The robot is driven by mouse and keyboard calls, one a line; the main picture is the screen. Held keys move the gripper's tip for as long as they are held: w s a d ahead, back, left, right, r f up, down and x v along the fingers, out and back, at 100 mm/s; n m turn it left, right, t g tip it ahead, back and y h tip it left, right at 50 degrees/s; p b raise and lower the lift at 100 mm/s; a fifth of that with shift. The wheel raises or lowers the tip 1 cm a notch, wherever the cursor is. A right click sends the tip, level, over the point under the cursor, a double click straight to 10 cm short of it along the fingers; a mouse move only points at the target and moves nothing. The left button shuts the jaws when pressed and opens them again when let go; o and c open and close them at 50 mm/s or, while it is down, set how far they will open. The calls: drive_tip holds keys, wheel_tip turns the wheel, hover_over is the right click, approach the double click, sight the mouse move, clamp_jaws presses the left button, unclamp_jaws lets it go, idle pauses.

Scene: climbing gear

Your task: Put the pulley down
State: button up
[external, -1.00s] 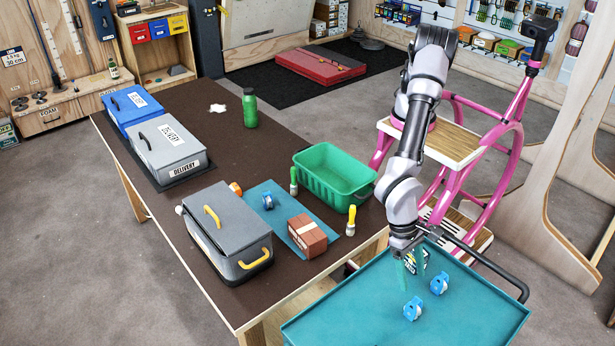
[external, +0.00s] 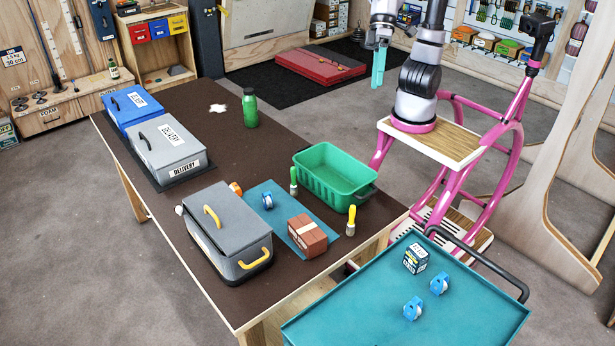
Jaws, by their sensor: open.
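Two blue-and-white pulleys, a nearer one (external: 413,308) and a farther one (external: 439,284), rest on the teal cart top (external: 350,312). A third similar blue-and-white pulley (external: 267,201) sits on the teal mat (external: 262,190) on the brown table. My gripper (external: 377,80) is raised high at the back, beside my arm's column, with its teal fingers pointing down. It is open, holds nothing that I can see, and is far from all the pulleys.
A small dark box (external: 415,258) stands on the cart near the pulleys. The table (external: 190,105) holds a green crate (external: 333,173), a brown block (external: 307,236), a grey case (external: 227,232), brushes and a green bottle (external: 249,108). The cart's front and left are bare.

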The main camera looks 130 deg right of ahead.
drive_tip(key=s+d+n+t+h, duration=0.1)
drive_tip(key=s+d+n, duration=0.1)
drive_tip(key=s+d, duration=0.2)
drive_tip(key=s+d+f+n+t, duration=0.1)
drive_tip(key=s+d+n, duration=0.1)
drive_tip(key=s, duration=0.8)
drive_tip(key=shift+s+d+h, duration=0.4)
drive_tip(key=shift+d, duration=0.5)
